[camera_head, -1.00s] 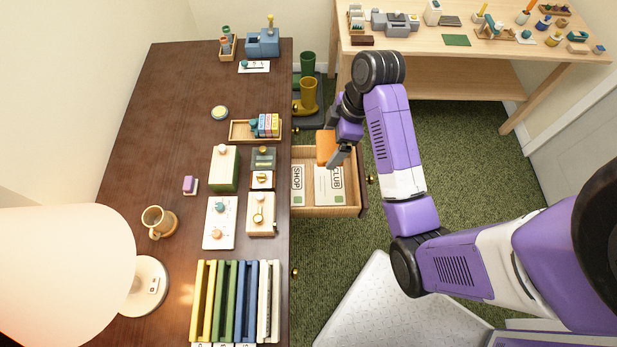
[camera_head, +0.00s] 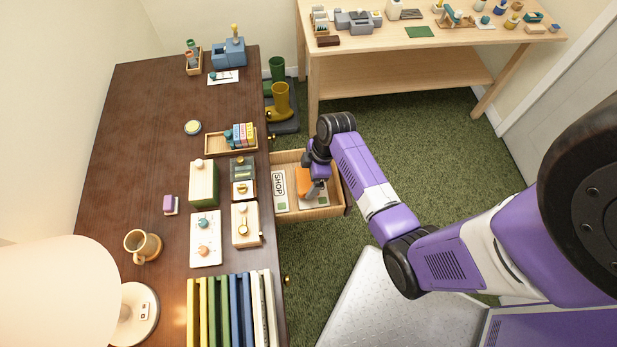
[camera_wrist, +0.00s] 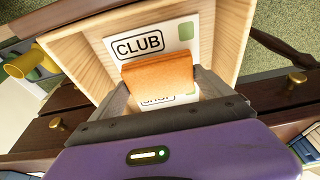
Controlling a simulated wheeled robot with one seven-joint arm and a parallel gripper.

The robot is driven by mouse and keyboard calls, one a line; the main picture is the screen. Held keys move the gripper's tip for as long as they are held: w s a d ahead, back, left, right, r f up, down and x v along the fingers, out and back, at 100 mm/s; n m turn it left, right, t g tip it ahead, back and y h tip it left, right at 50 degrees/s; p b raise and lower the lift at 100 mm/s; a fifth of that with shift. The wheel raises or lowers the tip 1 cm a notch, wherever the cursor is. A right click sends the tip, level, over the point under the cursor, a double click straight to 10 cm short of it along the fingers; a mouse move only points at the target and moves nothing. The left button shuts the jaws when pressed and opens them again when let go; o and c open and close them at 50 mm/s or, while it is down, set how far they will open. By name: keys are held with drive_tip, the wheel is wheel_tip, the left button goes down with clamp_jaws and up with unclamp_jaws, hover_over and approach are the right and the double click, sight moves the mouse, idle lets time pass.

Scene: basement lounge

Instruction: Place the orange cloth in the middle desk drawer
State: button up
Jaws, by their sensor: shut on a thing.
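The orange cloth (camera_head: 304,183) is a small folded piece. My gripper (camera_head: 312,190) is shut on it, inside the outline of the open drawer (camera_head: 331,211). In the wrist view the cloth (camera_wrist: 160,78) sits between my gripper's fingers (camera_wrist: 160,90), over cards marked CLUB (camera_wrist: 138,46) and SHOP. Whether the cloth touches the cards I cannot tell. The drawer is pulled out from the right side of the dark desk (camera_head: 135,115). In the head view the SHOP card (camera_head: 280,192) shows left of the cloth, and my arm hides part of the drawer.
Round brass knobs (camera_wrist: 297,77) show on the desk front. A light wooden table (camera_head: 400,66) stands at the back. The desk top holds boxes, a mug (camera_head: 142,245), books and a lamp. Green carpet (camera_head: 420,140) is clear to the right.

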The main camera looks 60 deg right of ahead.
drive_tip(key=shift+f, duration=0.45)
drive_tip(key=shift+f, duration=0.1)
drive_tip(key=shift+f+b, duration=0.3)
drive_tip(key=shift+f, duration=0.05)
drive_tip(key=shift+f, duration=0.2)
